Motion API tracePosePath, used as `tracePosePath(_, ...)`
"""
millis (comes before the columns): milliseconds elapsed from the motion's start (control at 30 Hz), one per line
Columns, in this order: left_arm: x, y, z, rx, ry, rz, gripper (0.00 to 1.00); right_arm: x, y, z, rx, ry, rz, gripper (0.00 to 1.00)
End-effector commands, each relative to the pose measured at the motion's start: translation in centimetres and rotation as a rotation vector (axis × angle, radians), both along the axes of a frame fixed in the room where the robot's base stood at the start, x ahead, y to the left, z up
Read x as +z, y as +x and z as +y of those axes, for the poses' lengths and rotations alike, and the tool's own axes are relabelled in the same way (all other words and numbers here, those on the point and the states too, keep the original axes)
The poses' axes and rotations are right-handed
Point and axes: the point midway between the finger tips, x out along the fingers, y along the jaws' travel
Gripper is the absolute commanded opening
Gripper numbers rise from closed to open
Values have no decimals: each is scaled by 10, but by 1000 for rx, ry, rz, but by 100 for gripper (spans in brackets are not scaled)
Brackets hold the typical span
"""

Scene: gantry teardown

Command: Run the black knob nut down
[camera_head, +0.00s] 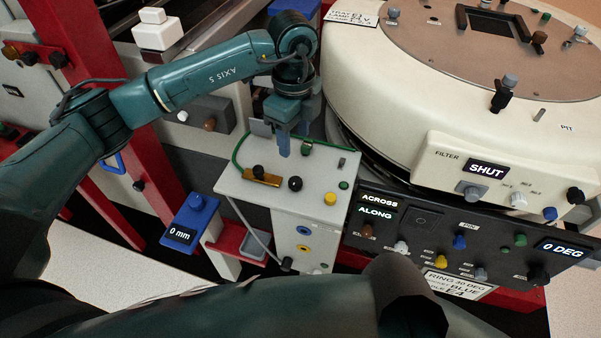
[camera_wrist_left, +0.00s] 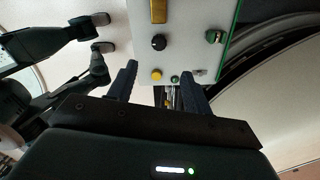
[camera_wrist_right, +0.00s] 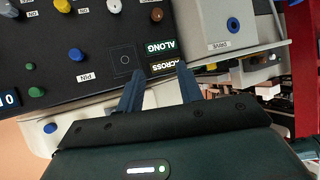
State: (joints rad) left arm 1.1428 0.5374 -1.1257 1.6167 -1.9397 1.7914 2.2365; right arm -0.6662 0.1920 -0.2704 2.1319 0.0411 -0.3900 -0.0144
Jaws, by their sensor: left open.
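A round black knob (camera_head: 295,183) stands on top of the light grey box (camera_head: 322,165); it also shows in the left wrist view (camera_wrist_left: 158,42). A second small black knob (camera_head: 258,171) sits at a brass bar (camera_head: 262,179) on the same top. I cannot tell for certain which one is the knob nut. My left gripper (camera_head: 293,142) is open and empty, pointing down above the box's far edge, behind both knobs and apart from them. My right gripper (camera_wrist_right: 158,88) is open and empty in the right wrist view, facing the dark control panel.
The box top also carries a yellow button (camera_head: 330,198) and a green part (camera_head: 306,148). A dark control panel (camera_head: 460,235) and a large cream drum (camera_head: 400,90) stand at right. A blue "0 mm" unit (camera_head: 190,222) and red frame stand at left. A cable runs along the box.

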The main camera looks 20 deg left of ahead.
Motion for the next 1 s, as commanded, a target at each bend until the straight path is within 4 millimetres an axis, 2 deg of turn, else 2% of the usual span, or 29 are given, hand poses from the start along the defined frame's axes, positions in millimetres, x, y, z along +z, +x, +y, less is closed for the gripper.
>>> tracePosePath(400, -81, -2, -1, -4, -3, 6, 50, 1, -3, 1, -4, -7, 12, 36)
tracePosePath(600, -112, -1, -1, -4, -4, 4, 50, -2, -4, -2, -7, -11, 19, 36)
tracePosePath(800, -125, -1, -1, -5, -4, 3, 50, -3, -4, -4, -10, -15, 21, 36)
tracePosePath(1000, -126, -1, -1, -6, -5, 3, 50, -3, -3, -4, -11, -14, 20, 36)
